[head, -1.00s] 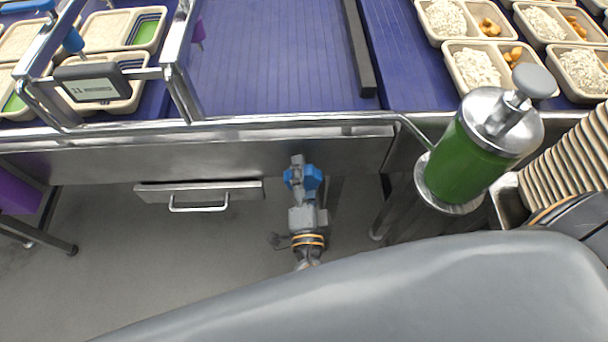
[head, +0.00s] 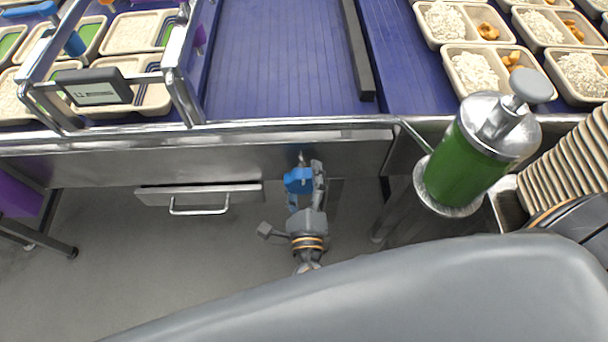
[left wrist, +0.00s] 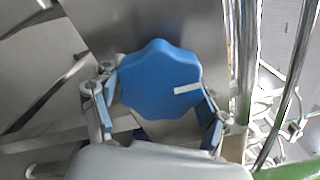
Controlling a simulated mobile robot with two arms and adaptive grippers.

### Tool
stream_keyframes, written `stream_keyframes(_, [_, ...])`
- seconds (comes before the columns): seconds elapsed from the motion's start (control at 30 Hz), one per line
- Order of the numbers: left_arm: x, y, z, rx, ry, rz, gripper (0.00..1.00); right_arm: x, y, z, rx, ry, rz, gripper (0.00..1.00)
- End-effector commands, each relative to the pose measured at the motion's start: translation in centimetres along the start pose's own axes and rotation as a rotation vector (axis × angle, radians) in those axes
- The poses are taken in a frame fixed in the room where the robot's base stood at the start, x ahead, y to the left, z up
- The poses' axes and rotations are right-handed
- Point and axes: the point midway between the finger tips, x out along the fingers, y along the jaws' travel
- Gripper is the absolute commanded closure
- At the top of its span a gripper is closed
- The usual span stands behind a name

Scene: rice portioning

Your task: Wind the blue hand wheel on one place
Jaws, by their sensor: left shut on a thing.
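The blue hand wheel (head: 297,181) is on the front of the steel conveyor frame, below the belt edge. In the left wrist view the wheel (left wrist: 155,78) is a lobed blue knob with a white mark that points right. My left gripper (head: 306,186) is at the wheel, its arm coming up from below. In the left wrist view my left gripper (left wrist: 160,100) has one finger on each side of the wheel and is shut on it. The wheel's shaft is hidden behind it. My right gripper is not in view.
A steel drawer (head: 198,197) is left of the wheel. A green pump dispenser (head: 462,165) stands on a round holder at right, beside stacked trays (head: 565,150). Filled trays (head: 475,70) are on the blue belt (head: 275,60). A small display (head: 97,87) is at upper left.

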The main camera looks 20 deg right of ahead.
Motion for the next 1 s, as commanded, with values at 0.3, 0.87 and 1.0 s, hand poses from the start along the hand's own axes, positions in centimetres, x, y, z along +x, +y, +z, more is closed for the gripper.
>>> stream_keyframes(0.3, [-0.1, 0.0, 0.1, 0.305, 0.003, 0.000, 0.58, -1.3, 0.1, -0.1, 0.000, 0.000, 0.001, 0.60])
stream_keyframes(0.87, [-0.1, 0.1, 0.2, 0.837, 0.003, 0.000, 0.58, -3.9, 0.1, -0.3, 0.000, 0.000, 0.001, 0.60])
stream_keyframes(1.0, [-0.1, 0.2, 0.2, 0.970, 0.002, 0.000, 0.58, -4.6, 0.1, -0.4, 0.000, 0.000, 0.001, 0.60])
